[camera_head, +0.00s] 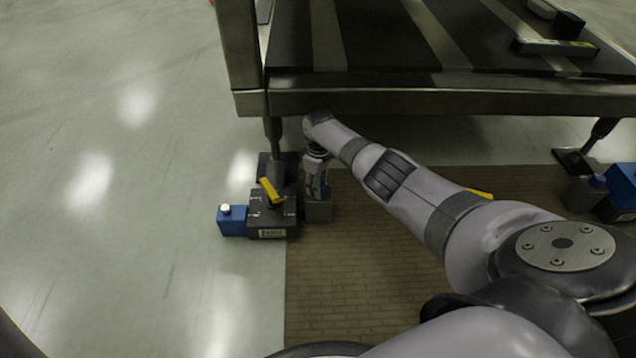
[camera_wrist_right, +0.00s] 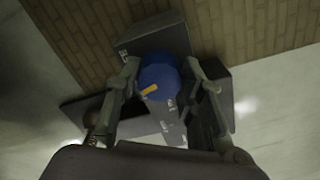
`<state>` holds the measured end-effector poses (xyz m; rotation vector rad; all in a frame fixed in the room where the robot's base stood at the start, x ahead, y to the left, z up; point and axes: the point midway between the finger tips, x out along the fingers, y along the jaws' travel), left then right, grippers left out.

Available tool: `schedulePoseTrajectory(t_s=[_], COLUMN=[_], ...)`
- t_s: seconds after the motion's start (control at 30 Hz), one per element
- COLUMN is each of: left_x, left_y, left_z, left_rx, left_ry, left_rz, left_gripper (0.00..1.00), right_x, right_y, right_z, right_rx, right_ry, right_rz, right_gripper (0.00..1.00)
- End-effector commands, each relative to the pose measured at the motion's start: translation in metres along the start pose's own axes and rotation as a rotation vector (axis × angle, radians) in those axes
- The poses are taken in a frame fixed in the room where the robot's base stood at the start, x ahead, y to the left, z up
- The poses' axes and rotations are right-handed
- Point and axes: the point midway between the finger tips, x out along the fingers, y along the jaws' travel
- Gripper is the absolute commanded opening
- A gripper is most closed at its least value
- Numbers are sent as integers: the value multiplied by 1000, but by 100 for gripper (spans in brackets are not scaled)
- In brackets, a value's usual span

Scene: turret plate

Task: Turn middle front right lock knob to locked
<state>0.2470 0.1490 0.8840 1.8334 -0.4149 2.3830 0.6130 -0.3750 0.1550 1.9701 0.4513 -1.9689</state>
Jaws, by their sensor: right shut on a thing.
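A blue round knob (camera_wrist_right: 158,72) with a yellow pointer mark shows in the right wrist view, on top of a grey block (camera_wrist_right: 160,38). My right gripper (camera_wrist_right: 162,78) has its two fingers on either side of the knob and is shut on it. The pointer lies at a slant, toward the lower left of that view. In the head view my right gripper (camera_head: 317,186) points down over a small grey block (camera_head: 318,209) beside the table leg; the knob is hidden there. My left gripper is not in view.
Left of the gripper stand a dark box (camera_head: 272,222) with a yellow lever (camera_head: 270,190) and a blue box (camera_head: 232,226). The steel table (camera_head: 440,100) overhangs behind. More dark and blue units (camera_head: 585,191) stand at far right. The floor at left is clear.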

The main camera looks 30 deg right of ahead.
Motion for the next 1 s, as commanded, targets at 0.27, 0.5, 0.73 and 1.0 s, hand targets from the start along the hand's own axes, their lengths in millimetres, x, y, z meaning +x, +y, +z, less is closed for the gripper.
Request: schedulePoseTrajectory(t_s=[0.27, 0.5, 0.73, 1.0], left_x=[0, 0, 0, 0], left_y=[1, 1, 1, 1], left_z=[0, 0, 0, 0], left_rx=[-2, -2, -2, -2], left_ry=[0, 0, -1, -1], left_rz=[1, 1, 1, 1], left_gripper=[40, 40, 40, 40], right_x=[0, 1, 1, 1], right_y=[-3, -3, -4, -4], right_z=[-1, -1, -1, -1], right_rx=[-254, -430, -534, -584], right_ry=[0, 0, 0, 0], right_rz=[-6, -7, -9, -10], right_gripper=[8, 8, 8, 8])
